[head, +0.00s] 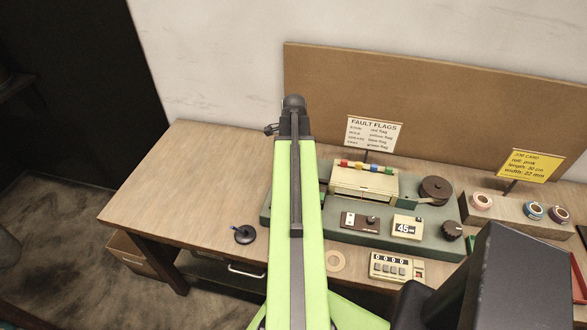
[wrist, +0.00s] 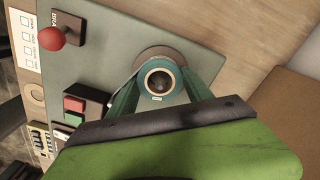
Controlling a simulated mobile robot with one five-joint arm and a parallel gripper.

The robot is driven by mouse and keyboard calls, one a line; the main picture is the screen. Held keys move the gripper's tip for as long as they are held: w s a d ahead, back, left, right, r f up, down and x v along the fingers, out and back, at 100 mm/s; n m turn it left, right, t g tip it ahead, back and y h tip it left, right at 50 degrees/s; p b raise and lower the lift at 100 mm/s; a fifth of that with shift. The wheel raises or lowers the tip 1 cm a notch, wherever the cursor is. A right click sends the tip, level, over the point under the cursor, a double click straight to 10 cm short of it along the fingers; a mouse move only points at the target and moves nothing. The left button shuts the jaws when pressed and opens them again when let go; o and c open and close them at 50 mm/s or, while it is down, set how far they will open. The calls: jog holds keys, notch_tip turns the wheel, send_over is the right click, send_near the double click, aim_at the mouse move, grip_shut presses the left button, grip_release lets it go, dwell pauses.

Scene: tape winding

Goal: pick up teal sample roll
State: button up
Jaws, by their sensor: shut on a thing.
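The teal sample roll (wrist: 143,86) shows in the wrist view as a teal ring with a cream inner ring, a dark centre and a small white label. My gripper (wrist: 160,90) has a green finger on each side of it and is shut on it. Behind the roll, a grey-brown disc (wrist: 160,53) partly shows on the grey-green machine panel (wrist: 105,50). I cannot tell how far the roll is above the panel. In the head view my arm hides the gripper and the held roll.
A red-knobbed lever (wrist: 50,38) stands on the panel. In the head view, a wooden rack (head: 508,209) at the right holds a pink roll (head: 482,201), a blue roll (head: 535,211) and another roll (head: 558,215). The table's left part (head: 180,185) is mostly clear.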

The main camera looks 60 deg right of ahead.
jog(key=shift+r, duration=0.1)
notch_tip(320, 180, up, 5)
jog(key=p, duration=0.5)
jog(key=s+d+r+p, duration=0.5)
jog(key=s, duration=0.5)
jog(key=shift+s, duration=0.2)
